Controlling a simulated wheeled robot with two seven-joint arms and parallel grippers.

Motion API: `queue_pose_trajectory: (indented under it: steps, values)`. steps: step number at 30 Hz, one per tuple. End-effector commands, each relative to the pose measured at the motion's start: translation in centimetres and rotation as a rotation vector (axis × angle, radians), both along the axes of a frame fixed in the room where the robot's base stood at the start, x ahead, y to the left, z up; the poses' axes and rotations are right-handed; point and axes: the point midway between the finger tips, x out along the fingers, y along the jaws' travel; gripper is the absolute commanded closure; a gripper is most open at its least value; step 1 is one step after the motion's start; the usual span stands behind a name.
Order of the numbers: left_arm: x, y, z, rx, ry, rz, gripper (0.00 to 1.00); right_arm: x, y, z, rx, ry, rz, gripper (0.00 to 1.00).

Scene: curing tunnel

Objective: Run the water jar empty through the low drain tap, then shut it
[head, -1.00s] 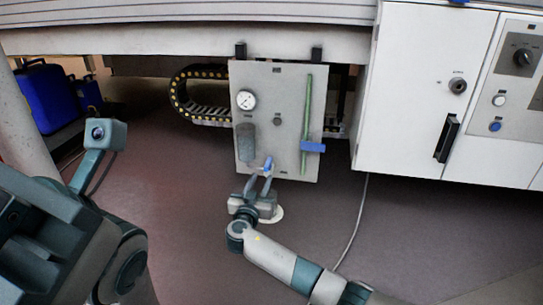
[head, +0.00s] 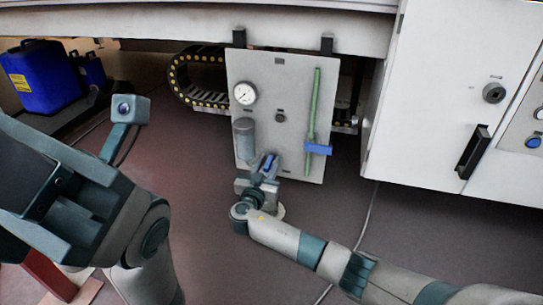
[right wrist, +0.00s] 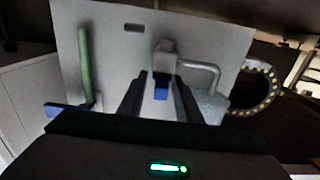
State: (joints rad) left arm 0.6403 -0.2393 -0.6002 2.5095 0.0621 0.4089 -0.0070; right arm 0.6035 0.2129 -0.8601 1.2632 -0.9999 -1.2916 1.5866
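The water jar (head: 244,139) is a grey cylinder on the left of an upright grey panel (head: 292,110); its lower part is pale in the right wrist view (right wrist: 212,104). A bent pipe (right wrist: 203,72) links it to the low drain tap, whose blue handle (head: 268,164) shows at the panel's bottom. My right gripper (head: 265,171) is at that handle. In the right wrist view its fingers stand either side of the blue handle (right wrist: 161,88), with a gap visible. My left gripper (head: 50,190) is large at the left edge; its fingertips are unclear.
A round gauge (head: 245,93), a black knob (head: 280,116) and a green tube (head: 314,105) with a blue lever (head: 318,149) are on the panel. A white cabinet (head: 425,110) stands right. Blue canisters (head: 42,78) stand left. A cable lies on the open floor.

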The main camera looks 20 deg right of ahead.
Motion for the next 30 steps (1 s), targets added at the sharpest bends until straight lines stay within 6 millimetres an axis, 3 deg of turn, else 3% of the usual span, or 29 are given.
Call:
queue_pose_trajectory:
  steps: [10, 11, 15, 30]
  values:
    - [-0.04, -0.01, -0.05, 0.001, -0.003, 0.001, 0.57, -0.05, 0.09, -0.02, 0.0, 0.0, 0.0, 0.69]
    - [-0.04, -0.01, -0.05, 0.001, -0.003, 0.001, 0.57, -0.05, 0.09, -0.02, 0.0, 0.0, 0.0, 0.71]
    - [-0.04, -0.01, -0.05, 0.001, -0.003, 0.001, 0.57, -0.05, 0.08, -0.01, 0.0, 0.0, 0.0, 1.0]
    - [0.06, -0.07, -0.6, 0.006, 0.001, 0.002, 0.57, -0.12, 0.01, -0.22, 0.003, -0.001, 0.051, 1.0]
